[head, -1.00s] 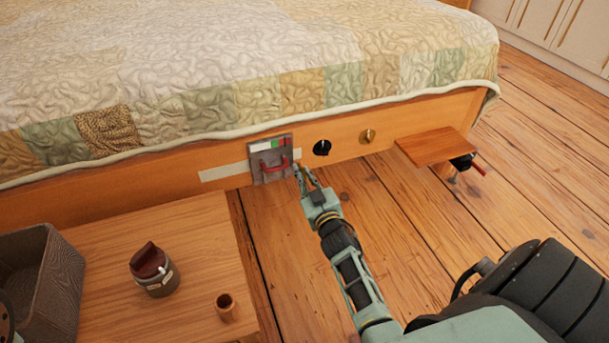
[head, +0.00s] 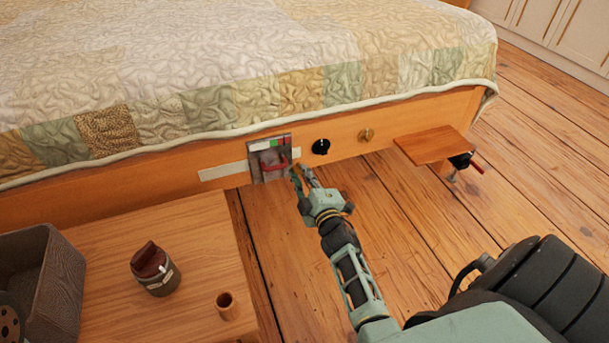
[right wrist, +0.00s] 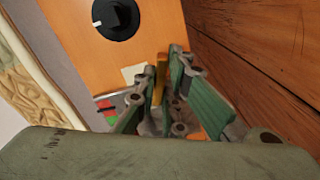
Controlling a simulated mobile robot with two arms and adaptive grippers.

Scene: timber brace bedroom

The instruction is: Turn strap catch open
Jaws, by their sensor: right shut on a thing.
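The strap catch (head: 255,170) is a grey plate on the bed's wooden side rail, with a red handle (head: 272,167) and a white, green and red strip on top. A pale strap (head: 222,171) runs behind it along the rail. My right gripper (head: 300,170) is at the catch's right edge, shut on part of it; the fingers hide the exact contact. In the right wrist view the fingers (right wrist: 164,80) stand close together with an orange-brown strip between them, and the red and green marks lie beside them. My left gripper is not in view.
A black knob (head: 320,147) and a brass knob (head: 367,135) sit right of the catch. A small wooden shelf (head: 432,147) with a red-handled clamp juts out farther right. The low table (head: 195,240) holds a lidded jar (head: 155,275), a cup (head: 226,306) and a woven bin (head: 65,285).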

